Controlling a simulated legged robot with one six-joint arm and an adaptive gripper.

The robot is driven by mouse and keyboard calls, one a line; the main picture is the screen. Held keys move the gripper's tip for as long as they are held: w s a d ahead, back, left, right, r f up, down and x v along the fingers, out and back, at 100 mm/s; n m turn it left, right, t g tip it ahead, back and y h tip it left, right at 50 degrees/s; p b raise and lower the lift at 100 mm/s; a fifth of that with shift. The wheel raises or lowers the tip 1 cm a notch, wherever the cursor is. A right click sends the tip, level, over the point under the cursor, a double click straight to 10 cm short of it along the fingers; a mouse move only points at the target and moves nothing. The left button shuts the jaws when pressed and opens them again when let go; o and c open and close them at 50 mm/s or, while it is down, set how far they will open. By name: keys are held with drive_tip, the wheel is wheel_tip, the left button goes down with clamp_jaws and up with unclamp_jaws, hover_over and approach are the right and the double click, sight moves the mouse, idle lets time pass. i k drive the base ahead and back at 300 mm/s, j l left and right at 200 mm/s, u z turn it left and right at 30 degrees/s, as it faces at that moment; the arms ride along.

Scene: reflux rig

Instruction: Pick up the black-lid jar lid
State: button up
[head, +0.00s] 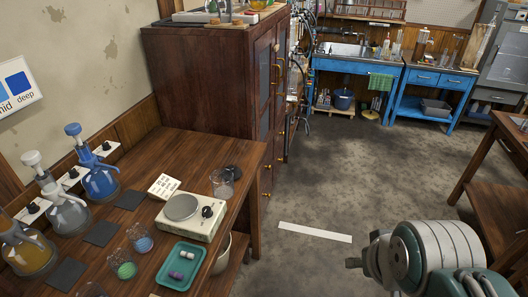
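A round black lid-like piece (233,171) is on the wooden table at the left, near its far right corner. It sits just behind a clear glass jar (222,185) and partly overlaps it. I cannot tell whether it lies on the table or touches the glass. My arm shows at the lower right as grey and teal links, well to the right of the table and apart from the jar. A small dark part sticks out at its left end. I cannot make out the gripper's fingers or whether they hold anything.
A white scale (190,216) and a green tray (178,267) with small vials stand near the jar. Coloured beakers (123,264) and bottles (98,178) are further left. A tall brown cabinet (205,95) stands behind the table. The floor (345,185) to the right is open.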

sight(236, 173)
drive_tip(key=i+l+u, duration=0.2)
drive_tip(key=i, duration=0.25)
drive_tip(key=i+u, duration=0.2)
drive_tip(key=i, duration=0.3)
drive_tip(key=i+l+u, duration=0.15)
drive_tip(key=u, duration=0.2)
drive_tip(key=i+l+u, duration=0.5)
drive_tip(key=u, duration=0.2)
